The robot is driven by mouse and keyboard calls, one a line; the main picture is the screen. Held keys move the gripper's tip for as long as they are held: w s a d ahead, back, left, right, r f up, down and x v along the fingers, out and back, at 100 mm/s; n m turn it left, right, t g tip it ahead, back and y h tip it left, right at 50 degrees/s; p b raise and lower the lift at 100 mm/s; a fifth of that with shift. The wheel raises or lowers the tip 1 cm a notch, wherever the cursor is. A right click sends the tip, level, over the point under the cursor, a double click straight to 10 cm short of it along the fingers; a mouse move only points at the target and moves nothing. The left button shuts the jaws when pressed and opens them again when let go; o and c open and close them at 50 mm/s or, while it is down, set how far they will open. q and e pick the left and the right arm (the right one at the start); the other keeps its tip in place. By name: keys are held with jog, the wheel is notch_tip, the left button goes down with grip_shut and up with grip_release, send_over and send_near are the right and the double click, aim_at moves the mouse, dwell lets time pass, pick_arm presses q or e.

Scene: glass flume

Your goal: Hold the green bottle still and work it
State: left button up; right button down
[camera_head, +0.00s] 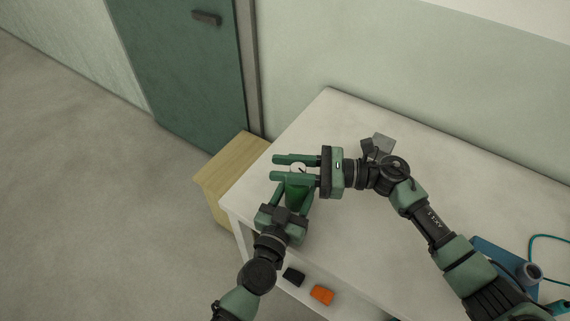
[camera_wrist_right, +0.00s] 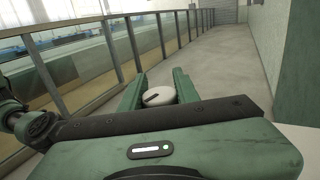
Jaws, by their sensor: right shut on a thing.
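The green bottle (camera_head: 297,190) is near the table's left end in the head view, with a white round cap (camera_head: 298,168) on top. My left gripper (camera_head: 291,186) comes from below, its fingers on either side of the bottle's body, which they partly hide. My right gripper (camera_head: 274,167) comes from the right and is shut on the cap. In the right wrist view the white cap (camera_wrist_right: 160,95), with a dark mark on it, sits between the two green fingers of my right gripper (camera_wrist_right: 158,76). The bottle's body is hidden there.
The pale table (camera_head: 350,235) has bare room behind and right of my arms. A blue tray (camera_head: 492,252) with a grey cylinder (camera_head: 529,271) lies at right. A black piece (camera_head: 293,276) and an orange piece (camera_head: 321,294) lie below the front edge. A wooden cabinet (camera_head: 232,165) stands left.

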jog(key=shift+s+d+f+n+g+h, duration=0.1)
jog(key=shift+s+n+g+h, duration=0.45)
jog(key=shift+n+g, duration=1.25)
jog(key=shift+s+d+n+g+h, duration=0.15)
jog(key=shift+n+g+h, duration=0.9)
jog(key=shift+g, duration=1.35)
jog(key=shift+s+d+f+n+g+h, duration=0.1)
jog(key=shift+s+n+g+h, duration=0.45)
jog(key=shift+n+g, duration=1.25)
jog(key=shift+w+d+r+g+h, duration=0.15)
jog(key=shift+g+h, duration=0.1)
jog(key=shift+g, duration=0.15)
jog(key=c, duration=1)
grip_release()
jog(key=shift+c, duration=0.2)
notch_tip(320, 180, up, 10)
